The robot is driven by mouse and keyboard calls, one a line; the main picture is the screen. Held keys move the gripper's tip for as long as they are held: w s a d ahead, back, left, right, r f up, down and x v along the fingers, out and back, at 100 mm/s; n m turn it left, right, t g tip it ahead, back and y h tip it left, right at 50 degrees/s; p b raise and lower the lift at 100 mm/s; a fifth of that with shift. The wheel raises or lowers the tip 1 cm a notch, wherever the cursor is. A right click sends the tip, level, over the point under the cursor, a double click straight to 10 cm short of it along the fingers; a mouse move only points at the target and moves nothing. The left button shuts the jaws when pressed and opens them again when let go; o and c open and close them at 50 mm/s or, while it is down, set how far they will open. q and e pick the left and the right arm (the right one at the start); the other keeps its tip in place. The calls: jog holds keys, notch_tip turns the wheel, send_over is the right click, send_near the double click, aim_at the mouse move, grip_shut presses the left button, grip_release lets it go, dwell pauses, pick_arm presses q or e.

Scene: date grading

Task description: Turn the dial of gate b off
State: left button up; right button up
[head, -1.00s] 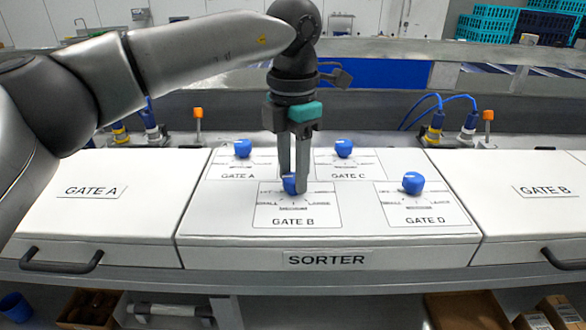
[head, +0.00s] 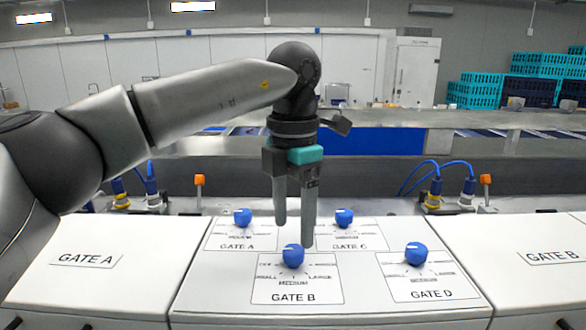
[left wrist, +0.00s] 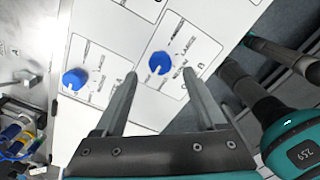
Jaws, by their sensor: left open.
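The gate B dial (head: 292,257) is a blue knob on the label marked GATE B, front left on the white sorter panel (head: 375,302). Its white mark points up and left, toward the OFF side of the scale. My left gripper (head: 294,236) points down just above and behind this dial, open and empty, with its fingers apart from the knob. In the left wrist view the gate B dial (left wrist: 161,63) shows ahead, between the lines of the open fingers (left wrist: 160,82). My right gripper does not show.
Other blue dials stand close by: gate A (head: 242,217), gate C (head: 344,217) and gate D (head: 416,254). White lids flank the sorter. Cables with blue and yellow connectors (head: 435,190) and a metal rail lie behind it.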

aim_at(293, 249)
pick_arm(q)
notch_tip(293, 249, up, 11)
jog(key=shift+p, duration=0.45)
